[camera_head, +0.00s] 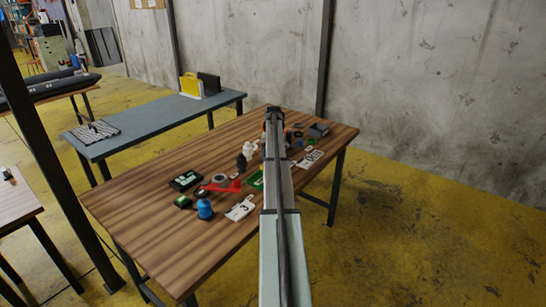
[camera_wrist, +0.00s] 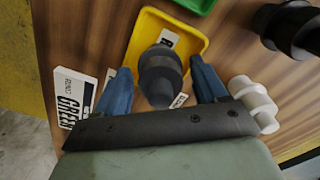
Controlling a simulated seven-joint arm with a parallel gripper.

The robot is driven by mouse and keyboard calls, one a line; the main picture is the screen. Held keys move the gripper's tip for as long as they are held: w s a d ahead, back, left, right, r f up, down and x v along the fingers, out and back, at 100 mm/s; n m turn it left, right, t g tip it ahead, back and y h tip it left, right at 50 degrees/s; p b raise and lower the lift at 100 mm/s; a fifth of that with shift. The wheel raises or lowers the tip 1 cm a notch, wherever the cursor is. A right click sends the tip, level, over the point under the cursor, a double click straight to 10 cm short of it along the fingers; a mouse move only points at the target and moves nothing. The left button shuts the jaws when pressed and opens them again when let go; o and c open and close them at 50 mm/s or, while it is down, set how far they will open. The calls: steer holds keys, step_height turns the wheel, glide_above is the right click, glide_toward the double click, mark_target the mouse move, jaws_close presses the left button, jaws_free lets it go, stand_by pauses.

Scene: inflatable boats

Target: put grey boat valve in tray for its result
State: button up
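In the wrist view, a dark grey valve (camera_wrist: 160,72) stands in or over a yellow tray (camera_wrist: 141,30) with a white label; its exact contact with the tray floor is hidden. My gripper (camera_wrist: 162,72) has its two blue fingers on either side of the valve, with narrow gaps showing, so it looks open around it. In the head view my gripper end (camera_head: 273,112) is over the far part of the wooden table (camera_head: 150,220), and my arm hides the yellow tray and the grey valve.
A white valve (camera_wrist: 254,102) lies right of the fingers and a black one (camera_wrist: 290,30) at upper right. A green tray (camera_wrist: 196,4) is beyond. In the head view, a blue item (camera_head: 205,209) and red item (camera_head: 222,186) stand nearer.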

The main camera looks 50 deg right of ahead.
steer(key=shift+o, duration=0.4)
step_height(320, 180, up, 12)
steer(key=shift+r, duration=0.15)
stand_by(0.3)
stand_by(0.5)
